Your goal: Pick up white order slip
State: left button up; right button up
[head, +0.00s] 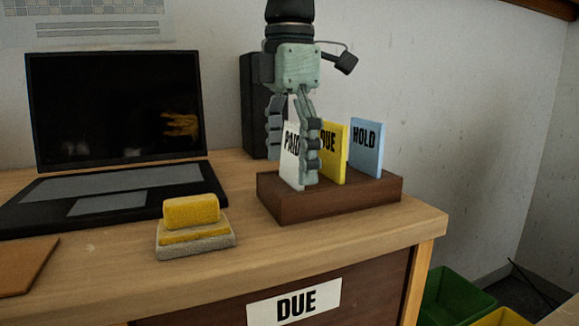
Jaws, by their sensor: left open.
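The white order slip (291,158), marked PAID, stands upright in the brown wooden holder (330,207) on the desk. My left gripper (293,160) comes down from above with its fingers apart around the slip. One finger is at the slip's left edge, partly behind it. The other finger is in front of its right part and hides the end of the lettering. I cannot tell whether either finger touches the slip. My right gripper is not in view.
A yellow DUE slip (334,150) stands close to the right finger, with a blue HOLD slip (366,148) further right. A laptop (115,115) and yellow sponge-like blocks (192,212) are on the left. The desk's edge runs in front.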

pick_arm(q)
jog(key=shift+f, duration=0.1)
jog(key=shift+c, duration=0.3)
jog(key=c, duration=1)
jog(key=shift+o, duration=0.2)
